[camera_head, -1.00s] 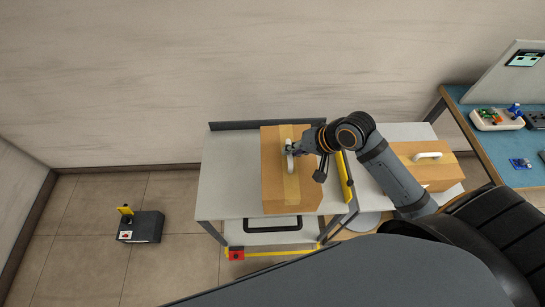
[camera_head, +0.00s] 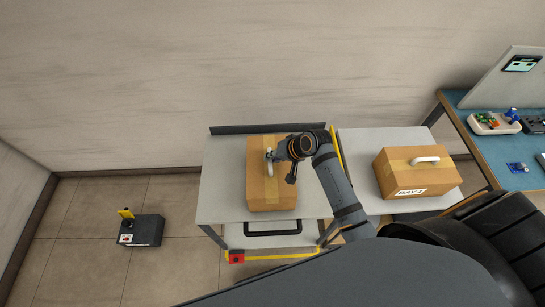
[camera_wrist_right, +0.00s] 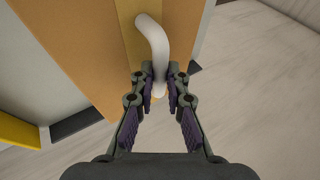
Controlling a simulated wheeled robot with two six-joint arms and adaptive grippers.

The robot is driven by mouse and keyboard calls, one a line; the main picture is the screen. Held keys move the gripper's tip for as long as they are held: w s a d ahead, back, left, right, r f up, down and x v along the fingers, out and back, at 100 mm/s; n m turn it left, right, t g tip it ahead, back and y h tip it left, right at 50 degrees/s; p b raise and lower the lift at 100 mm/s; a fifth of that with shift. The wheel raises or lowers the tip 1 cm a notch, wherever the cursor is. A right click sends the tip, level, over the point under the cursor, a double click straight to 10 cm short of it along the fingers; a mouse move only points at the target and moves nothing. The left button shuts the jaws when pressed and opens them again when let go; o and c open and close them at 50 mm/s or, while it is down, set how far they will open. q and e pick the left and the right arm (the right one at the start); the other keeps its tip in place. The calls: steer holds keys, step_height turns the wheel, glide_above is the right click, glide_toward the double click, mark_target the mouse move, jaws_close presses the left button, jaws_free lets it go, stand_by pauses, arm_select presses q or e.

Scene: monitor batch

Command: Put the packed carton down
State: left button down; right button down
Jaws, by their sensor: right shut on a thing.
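The packed carton (camera_head: 258,195) is a brown box with a tape strip and a white handle (camera_head: 270,169) on top. It is upright over the grey trolley top (camera_head: 218,195); whether its underside touches the top is hard to tell. My right gripper (camera_head: 271,156) is at the handle, coming in from the right. In the right wrist view the two fingers (camera_wrist_right: 159,88) are shut on the white handle (camera_wrist_right: 153,42), with the carton (camera_wrist_right: 80,40) behind it. My left gripper is not in view.
A second carton (camera_head: 400,178) with a white handle and a label stands on a light surface (camera_head: 365,145) to the right. A dark raised edge (camera_head: 240,129) runs along the trolley's back, and a yellow strip marks its right side. A blue-topped workbench (camera_head: 480,145) is farther right.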

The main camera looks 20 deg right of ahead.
steer(key=shift+w+f, duration=0.1)
steer(key=shift+f, duration=0.25)
steer(key=c, duration=1.3)
jaws_free()
steer(key=shift+f, duration=0.1)
steer(key=shift+c, duration=0.2)
steer(key=v, duration=1.2)
